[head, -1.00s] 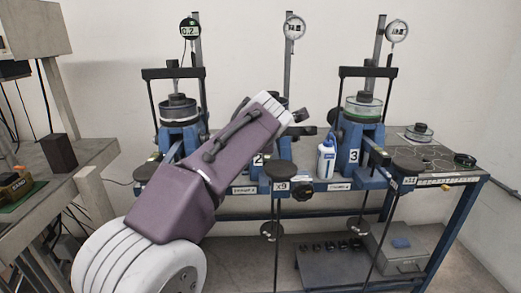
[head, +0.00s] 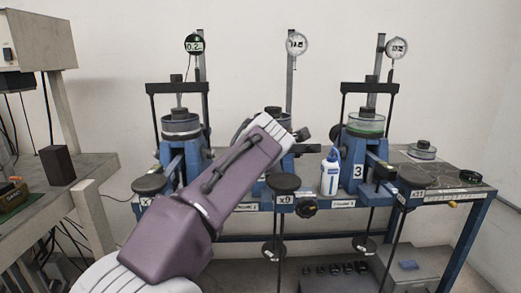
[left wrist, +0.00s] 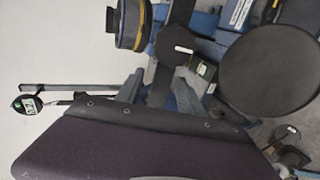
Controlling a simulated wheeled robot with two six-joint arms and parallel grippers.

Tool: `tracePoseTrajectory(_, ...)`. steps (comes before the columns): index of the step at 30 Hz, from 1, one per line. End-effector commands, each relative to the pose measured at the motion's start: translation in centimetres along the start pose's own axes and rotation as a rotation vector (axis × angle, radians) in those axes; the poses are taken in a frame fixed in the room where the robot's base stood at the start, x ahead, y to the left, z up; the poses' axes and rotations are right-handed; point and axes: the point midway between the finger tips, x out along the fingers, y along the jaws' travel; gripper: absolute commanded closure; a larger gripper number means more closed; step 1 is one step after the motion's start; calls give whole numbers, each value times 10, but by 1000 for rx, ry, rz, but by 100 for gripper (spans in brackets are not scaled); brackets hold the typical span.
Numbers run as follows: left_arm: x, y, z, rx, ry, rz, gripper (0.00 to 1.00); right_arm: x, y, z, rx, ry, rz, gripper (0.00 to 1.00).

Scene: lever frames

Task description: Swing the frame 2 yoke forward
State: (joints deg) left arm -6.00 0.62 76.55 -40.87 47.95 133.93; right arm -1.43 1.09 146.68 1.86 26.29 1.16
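Frame 2 is the middle lever frame, mostly behind my left arm in the head view. Its cell with a black cap (head: 273,114) shows above the arm, and in the left wrist view as a dark cell with a yellow band (left wrist: 131,24). A low black bar, apparently its yoke (head: 304,148), shows just right of the arm's end. In the left wrist view the dark bar (left wrist: 183,12) runs down towards my left gripper (left wrist: 158,92). The gripper's two grey-blue fingers look apart, with the bar seen between them; contact is unclear. My right gripper is not in view.
Frame 1 (head: 181,127) and frame 3 (head: 366,124) stand either side with yokes upright. A white-blue bottle (head: 330,175) stands by frame 3. A round black plate (head: 284,182) hangs in front of frame 2. A side bench (head: 85,170) is at left.

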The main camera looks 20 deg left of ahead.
Motion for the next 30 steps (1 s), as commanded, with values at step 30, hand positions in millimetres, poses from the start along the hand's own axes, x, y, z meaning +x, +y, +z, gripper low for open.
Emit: tracePoseTrajectory(30,-90,0,-1,-1,0,-1,55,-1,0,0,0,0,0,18)
